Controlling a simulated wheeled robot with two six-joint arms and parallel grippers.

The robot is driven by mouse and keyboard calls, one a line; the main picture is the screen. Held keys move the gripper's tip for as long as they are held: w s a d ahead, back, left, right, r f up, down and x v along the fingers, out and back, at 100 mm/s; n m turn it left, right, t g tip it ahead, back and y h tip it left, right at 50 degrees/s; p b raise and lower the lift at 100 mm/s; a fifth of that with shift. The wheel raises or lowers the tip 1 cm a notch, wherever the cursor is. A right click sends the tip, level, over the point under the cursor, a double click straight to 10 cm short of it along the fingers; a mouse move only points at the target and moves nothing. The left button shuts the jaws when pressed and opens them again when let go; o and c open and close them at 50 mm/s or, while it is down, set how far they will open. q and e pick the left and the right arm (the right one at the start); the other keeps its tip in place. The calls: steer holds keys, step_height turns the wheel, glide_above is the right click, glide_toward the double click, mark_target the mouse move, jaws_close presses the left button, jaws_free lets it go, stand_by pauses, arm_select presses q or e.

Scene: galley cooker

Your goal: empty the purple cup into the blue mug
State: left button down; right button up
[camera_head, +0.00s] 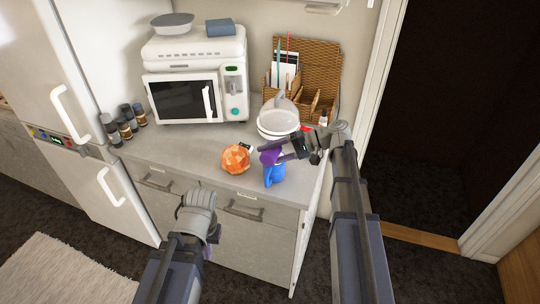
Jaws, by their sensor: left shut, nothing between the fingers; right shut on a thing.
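The blue mug (275,176) stands upright on the counter near its front edge. The purple cup (268,157) is just above the mug, tilted, partly hidden by the gripper fingers. My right gripper (292,150) is shut on the purple cup and holds it over the mug's mouth. I cannot tell whether anything is coming out of the cup. My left gripper (207,238) is low in front of the cabinet, away from the mug; its fingers are mostly hidden behind its wrist.
An orange faceted bowl (235,158) sits just left of the mug. A lidded white pot (278,120) stands behind. A white microwave (195,85) and several spice jars (125,122) are at the left. A wicker organizer (312,68) stands at the back right.

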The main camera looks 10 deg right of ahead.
steer(key=shift+f, duration=0.1)
stand_by(0.5)
steer(key=shift+s+r+p, duration=0.1)
steer(key=shift+r+p, duration=0.25)
steer(key=shift+n+t+h+p, duration=0.3)
steer(key=shift+n+p, duration=0.1)
steer(key=shift+p, duration=0.05)
steer(key=shift+s+a+r+n+t+h+p, duration=0.2)
steer(key=shift+n+t+h+p, duration=0.15)
steer(key=shift+p, duration=0.2)
steer(key=shift+w+n+h, duration=0.1)
steer(key=shift+n+h, duration=0.15)
steer(key=shift+n, duration=0.1)
steer(key=shift+t, duration=0.25)
